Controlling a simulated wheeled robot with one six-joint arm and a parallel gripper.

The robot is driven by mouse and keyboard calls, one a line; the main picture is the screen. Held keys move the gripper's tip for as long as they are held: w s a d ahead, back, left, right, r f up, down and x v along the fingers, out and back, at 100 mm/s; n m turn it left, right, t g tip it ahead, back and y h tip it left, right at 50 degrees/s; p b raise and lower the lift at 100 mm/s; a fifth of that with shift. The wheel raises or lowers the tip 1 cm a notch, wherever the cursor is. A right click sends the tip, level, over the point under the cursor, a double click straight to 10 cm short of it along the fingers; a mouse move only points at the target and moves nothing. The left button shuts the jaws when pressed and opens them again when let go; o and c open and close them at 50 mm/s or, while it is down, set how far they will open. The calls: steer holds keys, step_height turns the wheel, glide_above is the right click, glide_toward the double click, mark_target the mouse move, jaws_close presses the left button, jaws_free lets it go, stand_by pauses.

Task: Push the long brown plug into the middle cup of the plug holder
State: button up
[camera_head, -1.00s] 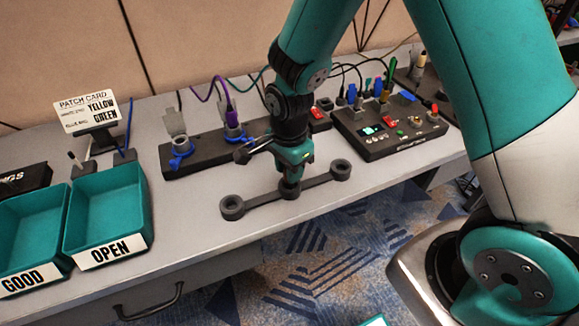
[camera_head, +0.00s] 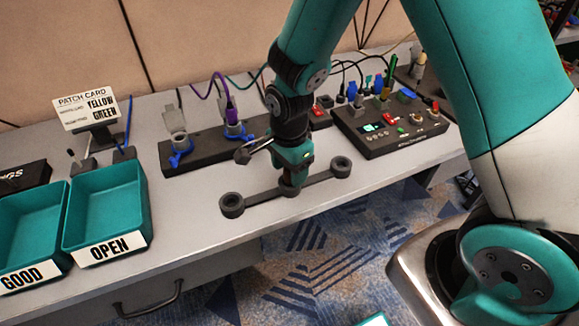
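The plug holder (camera_head: 262,197) is a dark bar on the grey bench with a round cup at each end and a middle cup. My gripper (camera_head: 291,181) points down right over the middle cup, its tip close to or at that cup. The middle cup is mostly hidden behind my gripper. The left cup (camera_head: 232,204) and the right cup (camera_head: 341,166) look empty. I cannot make out the long brown plug; any part of it between my fingers is hidden. The fingers are too small and covered to tell whether they are open or shut.
Behind my gripper stands a dark socket strip (camera_head: 205,153) with grey and purple plugs. A black panel (camera_head: 392,137) with switches and coloured plugs is at the right. Teal bins (camera_head: 109,205) and a patch card (camera_head: 87,108) are at the left. The bench's front edge is close to the holder.

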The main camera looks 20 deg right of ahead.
step_height(320, 180, up, 18)
steer(key=p, duration=0.1)
steer(key=shift+f, duration=0.25)
stand_by(0.6)
steer(key=s+a+r+n+y+p, duration=0.2)
steer(key=s+r+n, duration=0.3)
steer(key=s+n, duration=0.4)
steer(key=s+a+r+n+y+p, duration=0.2)
steer(key=s+r+n, duration=0.4)
steer(key=s+n, duration=0.3)
steer(key=n+p, duration=0.1)
steer(key=n, duration=0.3)
steer(key=shift+s+a, duration=0.25)
steer(key=shift+s, duration=0.05)
